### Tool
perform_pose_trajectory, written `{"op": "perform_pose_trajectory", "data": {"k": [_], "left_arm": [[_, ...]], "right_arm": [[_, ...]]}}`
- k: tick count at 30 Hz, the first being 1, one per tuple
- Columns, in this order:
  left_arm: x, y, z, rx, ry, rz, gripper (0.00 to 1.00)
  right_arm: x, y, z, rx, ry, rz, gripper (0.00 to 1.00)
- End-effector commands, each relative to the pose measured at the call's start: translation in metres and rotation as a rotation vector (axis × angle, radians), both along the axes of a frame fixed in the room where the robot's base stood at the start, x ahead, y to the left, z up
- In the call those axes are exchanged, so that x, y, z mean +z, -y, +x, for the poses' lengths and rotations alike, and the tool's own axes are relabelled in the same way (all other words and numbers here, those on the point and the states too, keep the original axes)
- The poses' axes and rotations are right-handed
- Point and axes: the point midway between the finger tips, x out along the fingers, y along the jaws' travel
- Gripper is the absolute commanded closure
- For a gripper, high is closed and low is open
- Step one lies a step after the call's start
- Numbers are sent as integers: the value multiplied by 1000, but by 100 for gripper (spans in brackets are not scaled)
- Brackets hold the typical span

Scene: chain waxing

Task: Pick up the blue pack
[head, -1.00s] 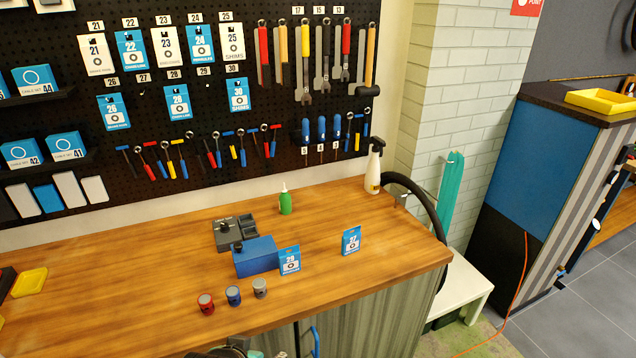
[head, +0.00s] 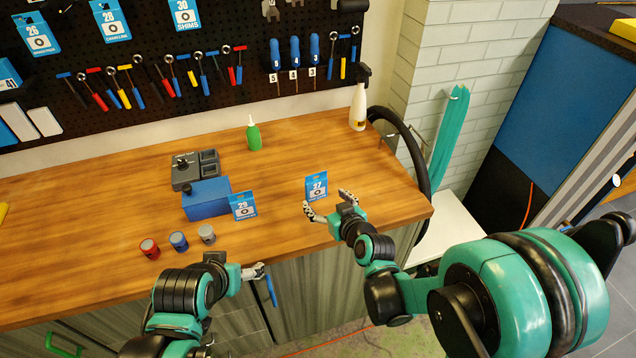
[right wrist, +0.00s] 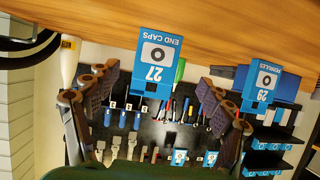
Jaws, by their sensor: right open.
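A blue pack marked 27 (head: 316,186) stands upright on the workbench in the head view. It also shows upside down in the right wrist view (right wrist: 156,62), labelled END CAPS. A second blue pack, marked 29 (head: 242,206), stands to its left, against a blue box; it also shows in the right wrist view (right wrist: 265,84). My right gripper (head: 328,204) is open just in front of pack 27. In the right wrist view pack 27 appears between the spread fingers, with no visible contact. My left gripper (head: 258,272) is low at the bench's front edge; its jaws are unclear.
The blue box (head: 205,199) and a grey tray (head: 194,170) sit left of the packs. Red, blue and grey small tins (head: 179,242) stand near the front edge. A green bottle (head: 253,134) and white spray bottle (head: 358,107) stand behind. Bench right of pack 27 is clear.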

Motion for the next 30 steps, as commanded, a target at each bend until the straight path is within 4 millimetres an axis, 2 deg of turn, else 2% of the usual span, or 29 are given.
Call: {"op": "perform_pose_trajectory", "data": {"k": [10, 18, 25, 30], "left_arm": [[-12, 0, 0, 0, 0, 0, 21], [-26, 0, 0, 0, 0, 0, 21], [-25, 0, 0, 0, 0, 0, 21], [-25, 0, 0, 0, 0, 0, 21]], "right_arm": [[-16, -10, 30, 0, 1, 0, 19], [-32, -21, 64, 0, 0, -1, 19], [-31, -22, 65, -1, 1, -1, 19], [-31, -22, 65, -1, 1, -1, 64]]}}
